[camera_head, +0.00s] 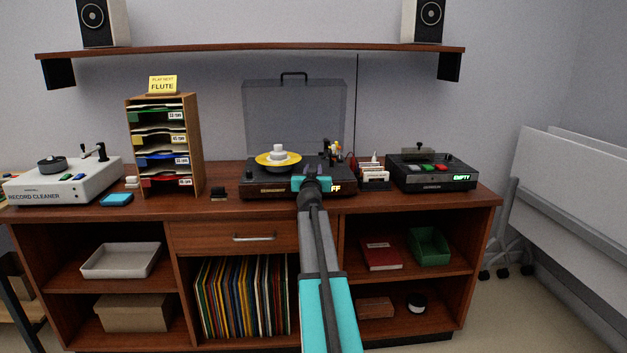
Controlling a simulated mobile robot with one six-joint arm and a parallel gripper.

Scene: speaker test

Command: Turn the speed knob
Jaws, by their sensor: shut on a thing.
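The turntable (265,190) stands on the wooden sideboard with its grey clear lid (294,105) raised. A yellow disc (278,160) with a white piece at its centre lies on the platter. My gripper (312,177) is at the turntable's front right, beside the lit display (336,188), which is partly covered and shows "FF". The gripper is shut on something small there. The speed knob is not visible; the gripper hides that part of the front, so I cannot tell its setting.
A record cleaner (60,183) and a sleeve rack (163,145) stand at left. A black device (432,174) reading "EMPTY" and a small card holder (373,176) stand at right. A shelf with speakers (250,48) hangs above. The sideboard's front edge lies under my arm.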

